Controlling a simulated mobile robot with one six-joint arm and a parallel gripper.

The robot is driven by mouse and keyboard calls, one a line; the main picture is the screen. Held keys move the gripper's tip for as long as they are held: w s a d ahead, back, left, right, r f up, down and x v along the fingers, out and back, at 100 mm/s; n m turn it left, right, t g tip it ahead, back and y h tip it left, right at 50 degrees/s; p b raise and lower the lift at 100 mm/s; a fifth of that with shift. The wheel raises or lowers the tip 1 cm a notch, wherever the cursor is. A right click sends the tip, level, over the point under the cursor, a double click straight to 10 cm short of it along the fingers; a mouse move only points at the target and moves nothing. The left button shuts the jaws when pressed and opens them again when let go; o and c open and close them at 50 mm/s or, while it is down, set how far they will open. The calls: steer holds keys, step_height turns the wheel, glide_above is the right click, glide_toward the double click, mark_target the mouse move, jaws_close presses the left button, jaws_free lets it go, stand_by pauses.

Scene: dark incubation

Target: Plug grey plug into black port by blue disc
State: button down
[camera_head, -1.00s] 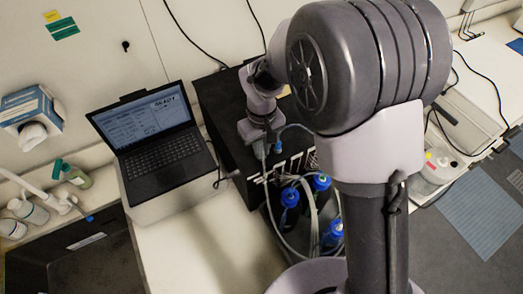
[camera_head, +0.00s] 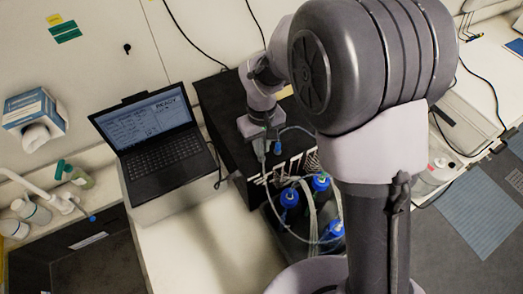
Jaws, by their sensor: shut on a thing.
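My gripper (camera_head: 261,144) is at the front top edge of the black box (camera_head: 222,100), pointing down at its front face. It is shut on a small light-grey piece, which I take to be the grey plug (camera_head: 262,155); a pale line hangs below it. A small blue piece (camera_head: 277,147), possibly the blue disc, shows just right of the gripper. The black port cannot be made out; I cannot tell whether the plug touches it. My arm covers the right part of the box.
Several blue-capped bottles (camera_head: 289,198) with looping clear tubes (camera_head: 311,215) stand in a dark tray below the box front. White-ended lines (camera_head: 290,168) crowd the face. An open laptop (camera_head: 157,140) is to the left. Bare bench (camera_head: 195,250) lies in front of it.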

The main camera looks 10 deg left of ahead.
steer(key=shift+r+p, duration=1.3)
steer(key=shift+r, duration=0.7)
